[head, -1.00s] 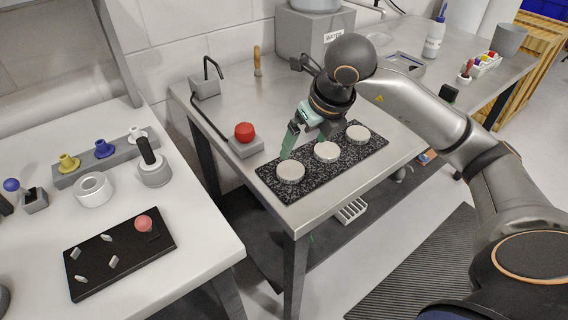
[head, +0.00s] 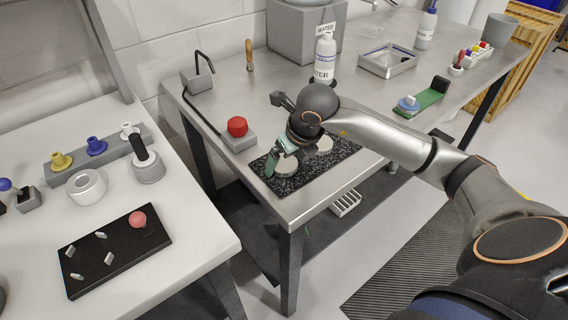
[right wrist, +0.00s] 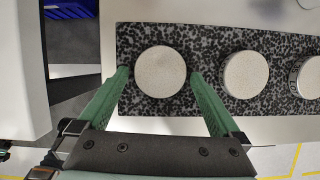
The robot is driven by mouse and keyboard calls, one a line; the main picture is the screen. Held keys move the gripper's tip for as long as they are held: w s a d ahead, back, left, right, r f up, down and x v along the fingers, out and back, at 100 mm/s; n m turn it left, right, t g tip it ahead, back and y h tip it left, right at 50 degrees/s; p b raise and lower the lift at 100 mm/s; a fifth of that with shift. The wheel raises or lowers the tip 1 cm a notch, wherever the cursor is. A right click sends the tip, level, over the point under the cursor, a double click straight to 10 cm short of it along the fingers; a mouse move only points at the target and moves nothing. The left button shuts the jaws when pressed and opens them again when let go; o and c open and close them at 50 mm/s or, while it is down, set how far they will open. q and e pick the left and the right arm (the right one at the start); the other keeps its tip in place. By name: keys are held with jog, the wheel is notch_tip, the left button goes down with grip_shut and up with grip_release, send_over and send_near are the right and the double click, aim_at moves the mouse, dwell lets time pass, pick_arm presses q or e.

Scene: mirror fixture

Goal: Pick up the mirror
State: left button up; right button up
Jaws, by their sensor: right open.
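Pale, round, matte-looking discs, seemingly the mirrors, sit in a row on a black speckled slab (head: 335,166). My right gripper (head: 277,163) is low over the slab's left end in the head view, partly covering the left disc (head: 287,169). The middle disc (head: 323,146) shows just behind it. In the right wrist view my gripper (right wrist: 160,74) is open, with one green finger on either side of the nearest disc (right wrist: 160,88). I cannot tell whether the fingers touch it. Two more discs (right wrist: 245,75) stand to the right. My left gripper is not in view.
A red button box (head: 238,134) stands left of the slab, close to my gripper. A white bottle (head: 325,60), a metal tray (head: 388,60) and a green holder (head: 420,101) are farther back. The slab lies near the metal table's front edge.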

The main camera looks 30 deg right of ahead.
jog(key=shift+c, duration=0.4)
jog(key=c, duration=1.2)
jog(key=shift+c, duration=0.2)
jog(key=shift+r, duration=0.2)
